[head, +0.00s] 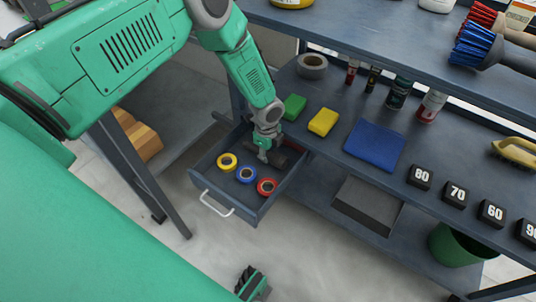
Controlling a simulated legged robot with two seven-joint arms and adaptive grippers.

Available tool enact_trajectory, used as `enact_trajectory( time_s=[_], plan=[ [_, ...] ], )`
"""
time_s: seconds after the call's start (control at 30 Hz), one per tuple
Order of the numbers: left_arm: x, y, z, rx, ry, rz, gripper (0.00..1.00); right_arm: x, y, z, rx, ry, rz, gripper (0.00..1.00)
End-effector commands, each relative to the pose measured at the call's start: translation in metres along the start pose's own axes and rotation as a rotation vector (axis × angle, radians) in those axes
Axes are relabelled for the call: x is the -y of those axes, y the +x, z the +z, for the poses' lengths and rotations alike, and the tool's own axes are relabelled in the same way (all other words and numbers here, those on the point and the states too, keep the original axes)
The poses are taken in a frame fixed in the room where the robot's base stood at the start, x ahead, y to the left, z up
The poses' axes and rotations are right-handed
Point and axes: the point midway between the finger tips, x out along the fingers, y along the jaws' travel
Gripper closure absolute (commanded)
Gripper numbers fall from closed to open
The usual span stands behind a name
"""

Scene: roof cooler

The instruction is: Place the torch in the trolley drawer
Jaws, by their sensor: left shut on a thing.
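The trolley drawer (272,203) is pulled open below the trolley's middle shelf, with its pale handle (217,203) facing the lower left. My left gripper (264,156) points down into the back part of the drawer. It is shut on a dark object, seemingly the torch (287,156), which lies low between the drawer walls. I cannot tell whether the torch touches the drawer floor. My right gripper (252,284) shows in part at the bottom edge, away from the drawer; its fingers are unclear.
Yellow (227,161), blue (246,174) and red (266,187) tape rolls lie in the drawer's front part. The shelf above holds a green block (294,106), a yellow block (323,122), a blue cloth (374,146) and several black numbered blocks. A green bin (455,245) stands lower right.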

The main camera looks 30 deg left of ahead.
Motion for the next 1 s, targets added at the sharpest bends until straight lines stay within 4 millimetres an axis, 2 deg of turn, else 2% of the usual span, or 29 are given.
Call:
enact_trajectory(
  time_s=[0.1, 0.13, 0.17, 0.2, 0.57, 0.67, 1.0],
  plan=[
    [0.000, 0.004, 0.000, 0.000, 0.000, 0.000, 1.00, 0.000, 0.003, 0.000, 0.000, 0.000, 0.000, 1.00],
    [0.000, 0.003, 0.000, 0.000, 0.000, 0.001, 0.72, 0.000, 0.003, 0.000, 0.000, 0.000, 0.000, 1.00],
    [0.000, 0.003, 0.000, 0.000, 0.000, 0.001, 0.61, 0.000, 0.002, 0.000, 0.000, 0.000, 0.000, 1.00],
    [0.000, 0.003, 0.000, 0.000, 0.000, 0.001, 0.57, 0.000, 0.002, 0.000, 0.000, 0.000, 0.000, 1.00],
    [0.000, -0.002, 0.000, 0.000, 0.000, 0.000, 0.57, 0.000, -0.002, 0.000, 0.000, 0.000, 0.000, 1.00],
    [0.001, -0.016, 0.000, 0.000, 0.000, -0.002, 0.57, 0.000, -0.008, 0.000, 0.000, 0.000, 0.000, 1.00],
    [0.001, -0.089, 0.000, 0.001, 0.000, -0.001, 0.57, 0.000, -0.038, -0.002, 0.000, 0.000, 0.000, 1.00]
  ],
)
